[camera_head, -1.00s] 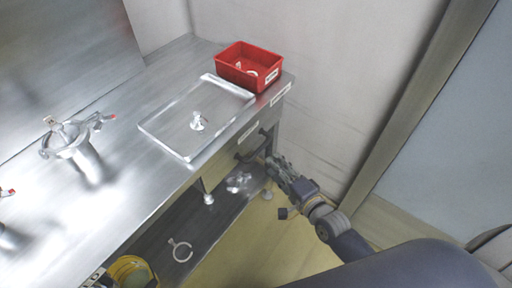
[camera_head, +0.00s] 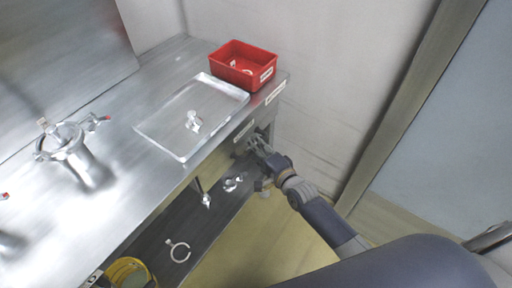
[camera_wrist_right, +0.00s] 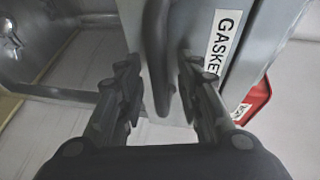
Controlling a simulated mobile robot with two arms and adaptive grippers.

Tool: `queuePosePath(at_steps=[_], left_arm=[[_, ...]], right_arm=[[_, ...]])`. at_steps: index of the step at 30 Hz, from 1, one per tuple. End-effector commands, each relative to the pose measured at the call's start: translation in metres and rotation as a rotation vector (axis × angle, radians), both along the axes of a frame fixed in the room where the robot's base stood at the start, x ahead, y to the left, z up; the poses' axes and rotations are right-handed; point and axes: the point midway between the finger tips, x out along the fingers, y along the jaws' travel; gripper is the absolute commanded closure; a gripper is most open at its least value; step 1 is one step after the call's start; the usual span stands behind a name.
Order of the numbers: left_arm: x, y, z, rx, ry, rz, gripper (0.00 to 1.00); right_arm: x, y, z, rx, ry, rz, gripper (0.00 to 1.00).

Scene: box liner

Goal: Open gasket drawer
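The gasket drawer is a grey front under the metal counter, with a white label (camera_wrist_right: 222,42) reading "GASKE..." in the right wrist view. Its dark curved handle (camera_wrist_right: 157,60) stands between the two fingers of my right gripper (camera_wrist_right: 160,95), which is open around the handle with gaps on both sides. In the head view my right gripper (camera_head: 258,146) is at the drawer front below the counter's right end, and the handle is mostly hidden there. My left gripper is not in view.
A red bin (camera_head: 243,64) and a clear tray (camera_head: 160,133) with a small metal part (camera_head: 193,121) stand on the counter. A clamp ring (camera_head: 178,250) and a yellow bucket (camera_head: 128,270) are on the lower shelf. The floor to the right is clear.

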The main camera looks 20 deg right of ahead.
Motion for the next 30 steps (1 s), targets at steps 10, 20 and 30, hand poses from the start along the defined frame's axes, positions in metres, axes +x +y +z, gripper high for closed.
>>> queuePosePath(at_steps=[10,20,30], left_arm=[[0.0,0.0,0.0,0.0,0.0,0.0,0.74],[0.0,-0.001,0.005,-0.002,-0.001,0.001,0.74],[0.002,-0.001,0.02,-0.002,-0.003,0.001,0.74]], right_arm=[[0.0,0.0,0.0,0.0,0.001,0.0,1.0],[-0.013,-0.009,-0.001,-0.002,0.005,0.0,1.0],[-0.064,-0.049,0.0,-0.006,0.007,0.001,1.0]])
